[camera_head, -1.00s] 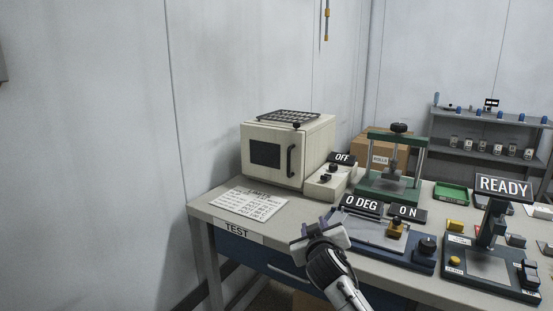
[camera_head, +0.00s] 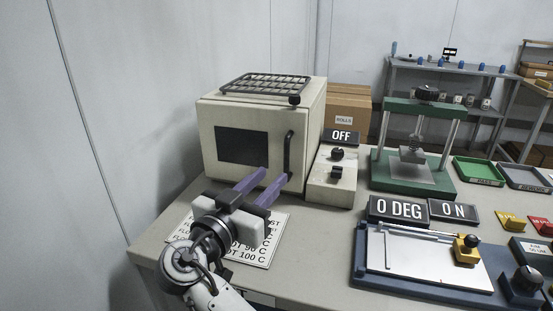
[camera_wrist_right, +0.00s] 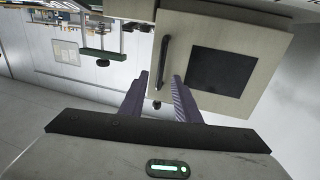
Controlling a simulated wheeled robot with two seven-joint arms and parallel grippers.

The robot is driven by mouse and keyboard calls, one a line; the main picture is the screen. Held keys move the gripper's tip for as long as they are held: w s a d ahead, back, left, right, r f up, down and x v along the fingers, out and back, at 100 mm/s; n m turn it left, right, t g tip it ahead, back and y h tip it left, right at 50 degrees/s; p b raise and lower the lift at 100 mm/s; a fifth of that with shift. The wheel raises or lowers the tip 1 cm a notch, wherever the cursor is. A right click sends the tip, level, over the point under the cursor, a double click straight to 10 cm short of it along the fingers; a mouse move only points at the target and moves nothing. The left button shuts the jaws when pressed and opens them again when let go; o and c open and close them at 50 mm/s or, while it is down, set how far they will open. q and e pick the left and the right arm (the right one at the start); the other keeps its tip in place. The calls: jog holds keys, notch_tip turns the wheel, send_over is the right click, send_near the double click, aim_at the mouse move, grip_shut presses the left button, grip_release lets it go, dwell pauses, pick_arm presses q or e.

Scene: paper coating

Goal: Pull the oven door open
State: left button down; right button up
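The cream oven (camera_head: 262,140) stands at the back left of the bench. Its door (camera_head: 215,166) with a dark window is shut, and a black vertical handle (camera_head: 288,154) is on the door's right side. My right gripper (camera_head: 262,184) is open, its two purple fingers pointing at the door, low and left of the handle in the head view. In the right wrist view the handle (camera_wrist_right: 164,62) appears just beyond the fingers (camera_wrist_right: 157,97), in line with the gap between them; the fingers look empty. My left gripper does not show.
A printed sheet (camera_head: 262,252) lies under my right gripper. A control box (camera_head: 333,185) with an OFF sign stands right of the oven. A rack (camera_head: 266,84) lies on top of the oven. A green press (camera_head: 420,180) and a coating plate (camera_head: 430,262) are to the right.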

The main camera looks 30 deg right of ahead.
aim_at(285, 162)
jog(key=p+x, duration=0.1)
jog(key=x, duration=0.6)
jog(key=shift+w+d+f, duration=0.15)
jog(key=shift+w, duration=0.05)
grip_shut()
